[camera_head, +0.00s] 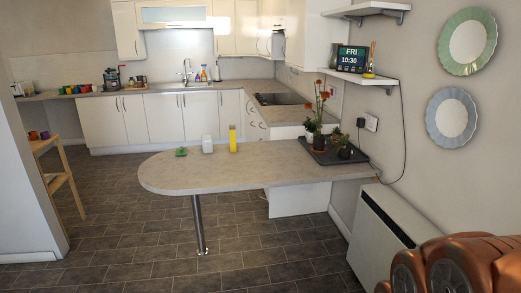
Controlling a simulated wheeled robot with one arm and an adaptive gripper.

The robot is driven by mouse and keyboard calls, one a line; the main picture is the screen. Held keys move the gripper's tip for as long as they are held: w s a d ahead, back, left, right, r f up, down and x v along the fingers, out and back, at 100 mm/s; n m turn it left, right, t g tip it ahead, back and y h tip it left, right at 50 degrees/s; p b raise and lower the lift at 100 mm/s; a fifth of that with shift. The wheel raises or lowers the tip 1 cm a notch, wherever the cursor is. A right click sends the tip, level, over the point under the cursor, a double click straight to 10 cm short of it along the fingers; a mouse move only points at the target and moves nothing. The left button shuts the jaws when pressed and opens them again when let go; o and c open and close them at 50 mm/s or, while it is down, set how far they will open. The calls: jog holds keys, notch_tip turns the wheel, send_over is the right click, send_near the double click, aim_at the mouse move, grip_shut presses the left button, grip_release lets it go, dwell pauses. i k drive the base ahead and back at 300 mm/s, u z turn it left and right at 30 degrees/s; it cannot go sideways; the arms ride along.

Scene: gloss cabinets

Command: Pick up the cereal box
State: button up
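A tall, narrow yellow item (232,138) stands upright on the rounded grey peninsula counter (190,178), near its back edge. It may be the cereal box, but it is too small to read any print. A white, toaster-like item (207,144) stands just left of it, and a small green item (181,151) lies further left. Copper-coloured parts of my arm show in the bottom right corner, far from the counter. No gripper fingers are visible.
A dark tray (333,153) with potted plants sits at the counter's right end. A metal leg (199,225) supports the counter. A white heater (385,232) stands along the right wall. A wooden stool (60,172) is at left. The tiled floor in front is clear.

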aim_at(232, 128)
jog(key=i, duration=1.75)
jog(key=u, duration=0.9)
jog(key=i, duration=1.85)
jog(key=u, duration=0.7)
